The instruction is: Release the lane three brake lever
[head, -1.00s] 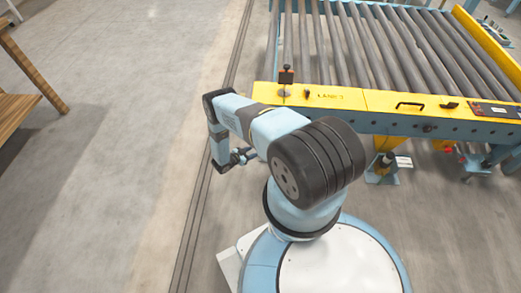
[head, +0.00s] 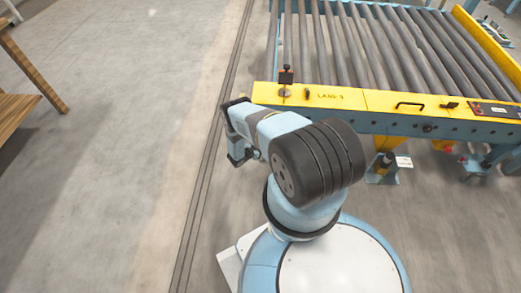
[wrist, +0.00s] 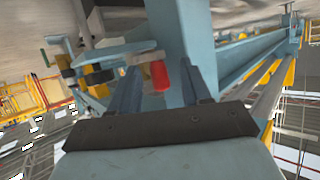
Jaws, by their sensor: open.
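A red cylindrical grip (wrist: 160,75) shows in the wrist view, between the two finger ends of my gripper (wrist: 158,68). It looks like a lever's handle, hanging by a blue-grey beam. My gripper is open, its two fingers apart with the red grip between them in the picture; I cannot tell how far ahead it is. In the head view my wrist (head: 240,150) is low beside the conveyor's near left corner, and the fingers are mostly hidden. The yellow panel (head: 350,98) marked LANE 3 carries a black-topped upright part (head: 286,76); no red grip shows there.
The roller conveyor (head: 400,50) fills the upper right, with a blue beam (head: 390,122) below the yellow panel. A wooden table (head: 15,105) is at far left. The floor between is clear.

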